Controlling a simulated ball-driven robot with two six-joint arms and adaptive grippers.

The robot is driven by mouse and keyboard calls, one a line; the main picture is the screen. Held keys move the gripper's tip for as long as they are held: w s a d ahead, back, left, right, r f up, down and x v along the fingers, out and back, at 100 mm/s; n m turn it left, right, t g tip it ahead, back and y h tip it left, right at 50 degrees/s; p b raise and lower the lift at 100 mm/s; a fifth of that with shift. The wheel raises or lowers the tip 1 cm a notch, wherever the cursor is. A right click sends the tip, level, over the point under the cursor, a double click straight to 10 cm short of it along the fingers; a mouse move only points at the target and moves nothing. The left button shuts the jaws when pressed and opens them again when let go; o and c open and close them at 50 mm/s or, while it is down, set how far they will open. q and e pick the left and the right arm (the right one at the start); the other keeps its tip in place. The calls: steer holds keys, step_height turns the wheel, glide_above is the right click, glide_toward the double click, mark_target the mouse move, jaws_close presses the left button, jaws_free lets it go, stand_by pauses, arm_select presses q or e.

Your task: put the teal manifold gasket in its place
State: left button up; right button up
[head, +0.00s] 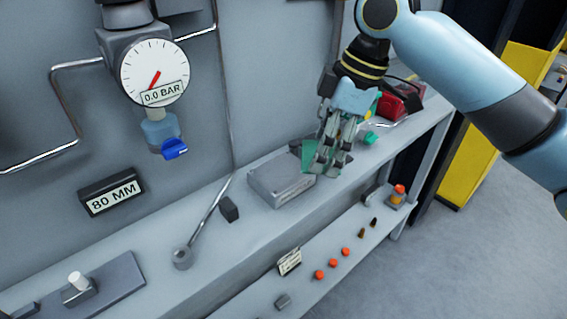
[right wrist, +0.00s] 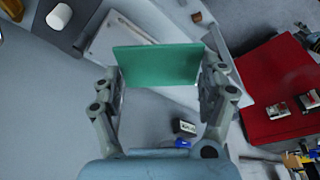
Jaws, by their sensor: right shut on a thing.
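My right gripper (head: 329,160) is shut on the teal manifold gasket (head: 311,158), a flat teal plate. In the right wrist view the gasket (right wrist: 158,65) spans the space between the two fingers, gripped at its left and right edges. In the head view it hangs just above and to the right of a grey box (head: 278,182) on the upper shelf. I cannot tell whether it touches anything. The fingers partly hide the gasket and what is behind it. The gasket's place cannot be made out for certain. My left gripper is not in view.
A gauge (head: 155,72) and a blue-handled valve (head: 174,149) are on the wall. A lever (head: 205,222) stands left of the box. A red object (head: 398,100) and a green piece (head: 370,138) lie behind the gripper. Orange caps (head: 333,262) sit on the lower shelf.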

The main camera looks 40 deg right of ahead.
glide_above(282, 171)
steer(key=f, duration=0.6)
steer(key=shift+s+d+f+p, duration=0.1)
steer(key=shift+s+d+p, duration=0.05)
steer(key=shift+s+p, duration=0.2)
steer(key=shift+w+f, duration=0.15)
steer(key=shift+f, duration=0.1)
step_height(282, 171, down, 3)
steer(key=shift+f+p, duration=0.15)
steer(key=shift+p, duration=0.15)
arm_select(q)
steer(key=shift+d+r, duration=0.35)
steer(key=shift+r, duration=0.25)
arm_select(e)
steer(key=shift+f, duration=0.25)
steer(key=shift+f, duration=0.15)
steer(key=o, duration=1)
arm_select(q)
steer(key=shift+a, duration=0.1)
arm_select(e)
steer(key=shift+o, duration=0.2)
